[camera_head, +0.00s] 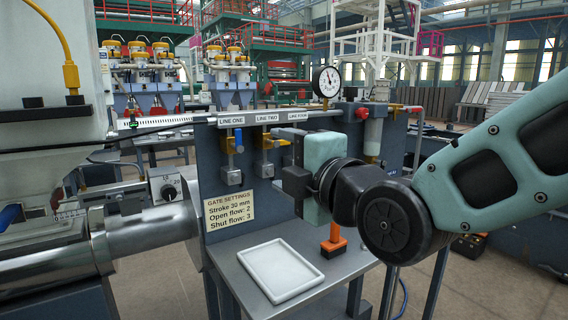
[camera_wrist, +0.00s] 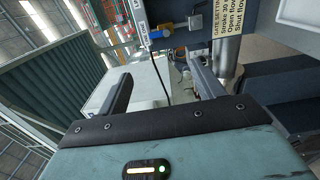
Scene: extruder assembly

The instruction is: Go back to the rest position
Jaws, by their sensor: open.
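My gripper (camera_head: 283,157) is in front of the grey valve panel (camera_head: 215,165), with its teal body to the right and its dark fingers pointing left. The fingers are apart and nothing shows between them. In the wrist view my gripper (camera_wrist: 160,70) also shows two spread fingers with empty space between. The arm reaches in from the right edge of the head view. The panel carries a blue-handled valve (camera_head: 239,140) under LINE ONE and a yellow-handled valve (camera_head: 265,142) under LINE TWO.
A white tray (camera_head: 280,270) and an orange block with an upright handle (camera_head: 334,246) stand on the small table below the gripper. A pressure gauge (camera_head: 327,82) rises above the panel. A metal barrel (camera_head: 145,238) lies at left. Open floor shows at lower right.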

